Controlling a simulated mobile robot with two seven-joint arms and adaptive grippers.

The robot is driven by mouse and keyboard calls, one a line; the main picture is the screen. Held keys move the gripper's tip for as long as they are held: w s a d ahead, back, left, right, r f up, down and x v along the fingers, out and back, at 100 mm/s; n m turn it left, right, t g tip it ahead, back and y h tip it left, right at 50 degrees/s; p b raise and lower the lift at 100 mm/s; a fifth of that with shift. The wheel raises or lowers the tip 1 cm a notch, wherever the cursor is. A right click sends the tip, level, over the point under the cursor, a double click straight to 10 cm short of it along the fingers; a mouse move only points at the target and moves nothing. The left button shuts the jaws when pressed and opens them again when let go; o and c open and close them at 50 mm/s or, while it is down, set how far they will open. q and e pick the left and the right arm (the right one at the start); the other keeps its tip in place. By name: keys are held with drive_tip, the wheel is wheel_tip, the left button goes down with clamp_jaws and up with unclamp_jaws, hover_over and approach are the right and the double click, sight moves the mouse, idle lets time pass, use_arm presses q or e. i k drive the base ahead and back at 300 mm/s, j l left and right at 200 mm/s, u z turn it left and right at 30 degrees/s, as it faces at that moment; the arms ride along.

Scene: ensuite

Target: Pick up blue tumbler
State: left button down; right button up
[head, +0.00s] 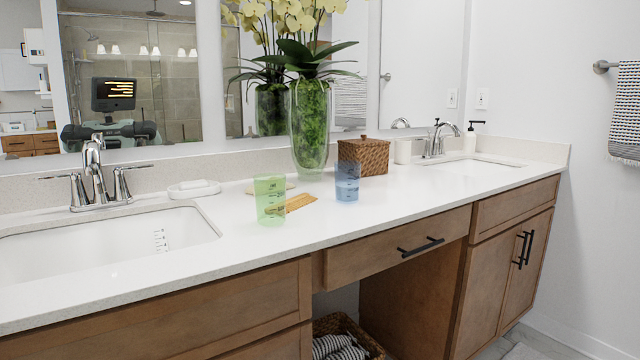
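The blue tumbler (347,184) is translucent and stands upright on the white countertop (400,205), right of the middle of the head view. It stands in front of a brown woven box. A translucent green tumbler (270,200) stands upright to its left, nearer the counter's front edge. The two tumblers are apart. Neither of my grippers shows in the head view.
A wooden comb-like item (298,202) lies between the tumblers. A tall glass vase (309,125) with orchids, the woven box (364,155) and a soap dish (194,189) stand behind. Sinks lie left (110,245) and right (470,167). Counter right of the blue tumbler is clear.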

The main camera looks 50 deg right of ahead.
sight(347, 173)
drive_tip(key=i+z, duration=0.15)
drive_tip(key=z, duration=0.2)
drive_tip(key=i+j+z, duration=0.15)
drive_tip(key=z, duration=0.25)
drive_tip(key=i+j+z, duration=0.15)
drive_tip(key=z, duration=0.2)
